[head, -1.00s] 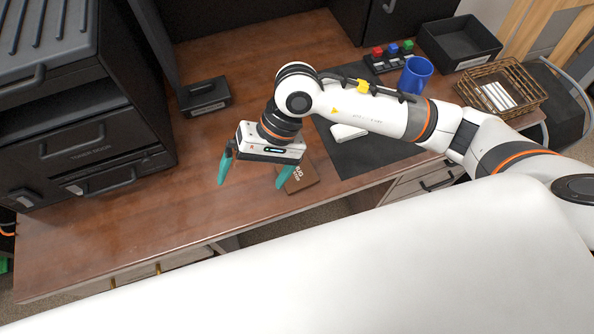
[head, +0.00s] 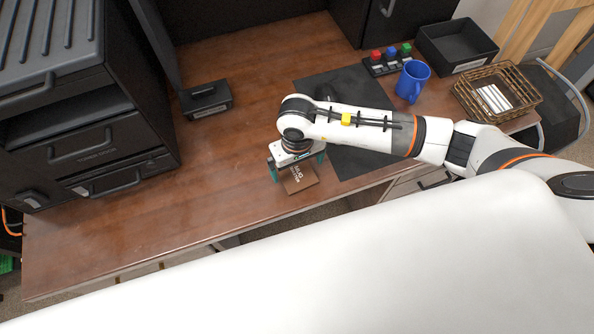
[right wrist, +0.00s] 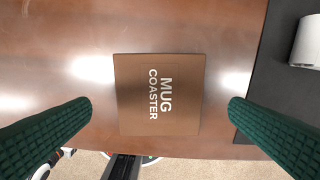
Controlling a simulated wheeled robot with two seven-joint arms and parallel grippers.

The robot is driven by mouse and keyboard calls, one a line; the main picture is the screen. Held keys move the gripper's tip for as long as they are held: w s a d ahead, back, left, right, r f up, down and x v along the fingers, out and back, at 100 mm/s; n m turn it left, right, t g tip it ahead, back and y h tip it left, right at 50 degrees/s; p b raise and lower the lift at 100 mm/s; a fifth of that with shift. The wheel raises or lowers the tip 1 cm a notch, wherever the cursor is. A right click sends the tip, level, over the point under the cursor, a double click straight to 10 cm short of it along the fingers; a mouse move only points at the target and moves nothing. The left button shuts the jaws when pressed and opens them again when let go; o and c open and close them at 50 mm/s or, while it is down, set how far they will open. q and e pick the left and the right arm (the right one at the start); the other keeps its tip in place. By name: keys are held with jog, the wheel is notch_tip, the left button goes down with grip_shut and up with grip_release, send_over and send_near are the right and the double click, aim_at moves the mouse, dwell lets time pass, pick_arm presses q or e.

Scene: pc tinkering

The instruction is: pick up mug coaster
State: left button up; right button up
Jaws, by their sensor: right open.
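The mug coaster (head: 301,180) is a flat brown square with white lettering, lying on the wooden desk near its front edge. In the right wrist view the coaster (right wrist: 157,95) lies flat, its text reading "MUG COASTER". My right gripper (head: 297,170) is over the coaster in the head view, partly covering its far side. In the right wrist view its green fingers (right wrist: 150,125) are spread wide, one on each side of the coaster, with nothing between them in their grip. My left gripper is out of view.
A black mat (head: 345,90) lies right of the coaster, partly under my right arm. A blue mug (head: 413,82), a black tray (head: 458,45) and a wicker basket (head: 497,92) stand at the right. Black drawers (head: 85,140) stand at the left. The desk left of the coaster is clear.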

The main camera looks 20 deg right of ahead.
aim_at(297, 175)
jog(key=shift+f, duration=1.5)
jog(key=c, duration=1)
jog(key=shift+r, duration=0.15)
